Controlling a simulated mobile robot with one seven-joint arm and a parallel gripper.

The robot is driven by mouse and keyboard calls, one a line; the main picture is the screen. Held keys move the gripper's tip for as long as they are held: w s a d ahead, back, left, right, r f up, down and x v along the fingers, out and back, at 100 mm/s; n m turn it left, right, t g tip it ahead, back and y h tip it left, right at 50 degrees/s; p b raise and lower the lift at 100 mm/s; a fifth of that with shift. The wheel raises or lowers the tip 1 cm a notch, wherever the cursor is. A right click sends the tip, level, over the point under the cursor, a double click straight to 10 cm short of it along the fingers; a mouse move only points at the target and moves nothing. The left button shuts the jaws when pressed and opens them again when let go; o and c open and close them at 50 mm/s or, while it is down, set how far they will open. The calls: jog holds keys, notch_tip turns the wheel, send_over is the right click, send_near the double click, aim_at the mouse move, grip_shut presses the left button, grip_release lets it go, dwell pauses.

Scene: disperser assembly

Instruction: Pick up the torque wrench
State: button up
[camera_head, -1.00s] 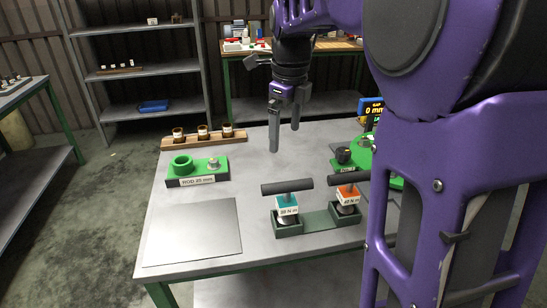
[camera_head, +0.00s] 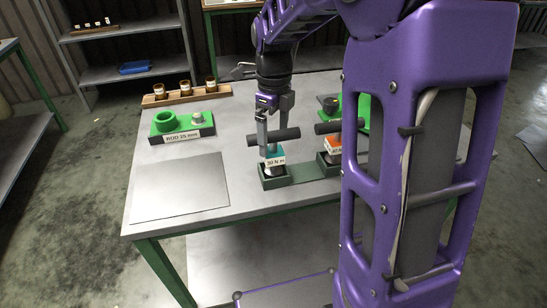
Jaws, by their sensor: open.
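Two torque wrenches with dark T-bar handles stand upright in a green holder (camera_head: 310,172). The left torque wrench (camera_head: 273,157) has a teal body with a white label that seems to read 30 N m. The right torque wrench (camera_head: 334,145) has an orange body and is partly hidden by my arm. My gripper (camera_head: 273,130) is open and points down at the left wrench's handle. One finger overlaps the front of the handle and the other shows behind it. I cannot tell whether either touches it.
A metal plate (camera_head: 180,188) lies at the table's front left. A green rod fixture (camera_head: 181,125) stands behind it, with a wooden rack of several brown-and-white cups (camera_head: 187,94) farther back. Green parts (camera_head: 363,112) at the right are partly hidden by my arm.

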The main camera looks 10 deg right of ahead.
aim_at(273, 151)
notch_tip(273, 151, down, 5)
jog(key=shift+s+r+b, duration=0.1)
jog(key=shift+s+b, duration=0.05)
jog(key=shift+b, duration=0.3)
grip_shut()
